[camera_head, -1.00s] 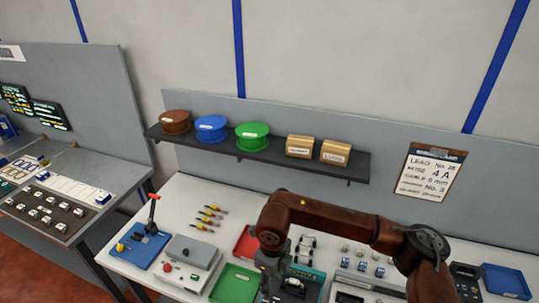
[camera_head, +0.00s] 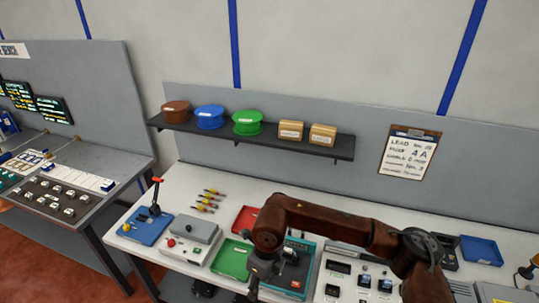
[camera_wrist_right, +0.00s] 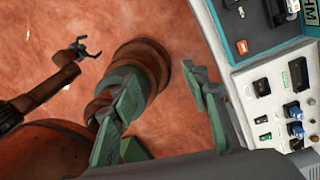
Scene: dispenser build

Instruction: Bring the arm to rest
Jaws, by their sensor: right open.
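My right arm comes in from the lower right in the head view and bends down over the bench's front. My right gripper (camera_head: 262,279) hangs at the front edge beside the teal device, its fingers small and dark there. In the right wrist view my right gripper (camera_wrist_right: 163,100) shows two green fingers spread apart with nothing between them. Red floor shows beyond them, and the bench edge is close on the right. A second dark gripper, seemingly my left gripper (camera_wrist_right: 82,50), shows over the floor at upper left with prongs apart and empty.
The white bench (camera_head: 330,205) holds a blue tray with a red-handled lever (camera_head: 150,225), a grey box (camera_head: 190,240), a green tray (camera_head: 232,260), a red tray (camera_head: 245,218) and the teal device (camera_head: 297,283). A shelf (camera_head: 340,148) of spools and boxes is behind.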

